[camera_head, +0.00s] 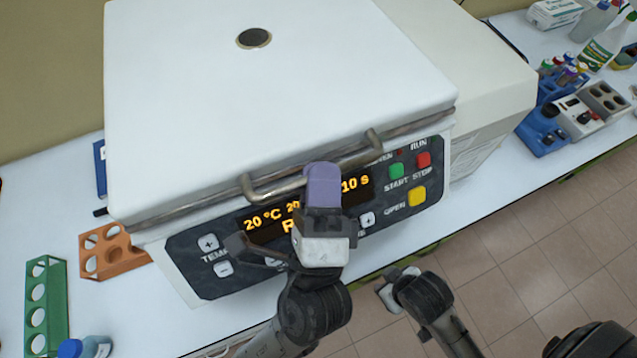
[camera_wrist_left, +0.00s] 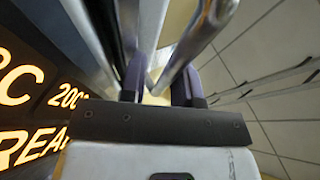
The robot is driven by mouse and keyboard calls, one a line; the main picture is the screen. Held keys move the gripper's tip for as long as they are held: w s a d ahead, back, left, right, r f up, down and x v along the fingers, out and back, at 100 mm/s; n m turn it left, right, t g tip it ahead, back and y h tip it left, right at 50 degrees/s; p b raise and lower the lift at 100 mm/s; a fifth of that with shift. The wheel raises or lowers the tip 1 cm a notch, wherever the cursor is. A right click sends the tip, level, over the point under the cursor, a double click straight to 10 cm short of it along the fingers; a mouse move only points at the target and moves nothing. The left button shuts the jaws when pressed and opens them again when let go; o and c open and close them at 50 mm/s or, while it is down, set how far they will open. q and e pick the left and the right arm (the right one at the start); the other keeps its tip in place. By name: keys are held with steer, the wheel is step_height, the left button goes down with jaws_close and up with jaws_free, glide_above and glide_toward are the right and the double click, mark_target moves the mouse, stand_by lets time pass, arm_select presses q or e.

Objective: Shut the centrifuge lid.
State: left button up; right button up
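The white centrifuge lid (camera_head: 270,105) lies down over the centrifuge body in the head view. I cannot tell whether it is latched. Its metal handle (camera_head: 270,191) runs along the front edge, above the lit display (camera_head: 262,222). My left gripper (camera_head: 322,185), with purple fingertips, is at the middle of the handle and hides part of it and of the display. In the left wrist view its fingers (camera_wrist_left: 161,88) stand apart, with the handle bar (camera_wrist_left: 208,28) reaching toward the gap. Contact is unclear. My right gripper (camera_head: 398,284) is low, in front of the bench; its fingers are unclear.
Blue tube holders (camera_head: 543,133) and a spray bottle (camera_head: 603,45) are at right. The tiled floor (camera_head: 520,240) in front is clear.

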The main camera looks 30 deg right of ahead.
arm_select(q)
steer(key=shift+s+a+f+y, duration=0.1)
steer(key=shift+f+y, duration=0.2)
steer(key=shift+f, duration=0.2)
steer(key=b+v, duration=0.2)
steer(key=v, duration=1.1)
steer(key=shift+r, duration=0.25)
steer(key=shift+s+a, duration=0.1)
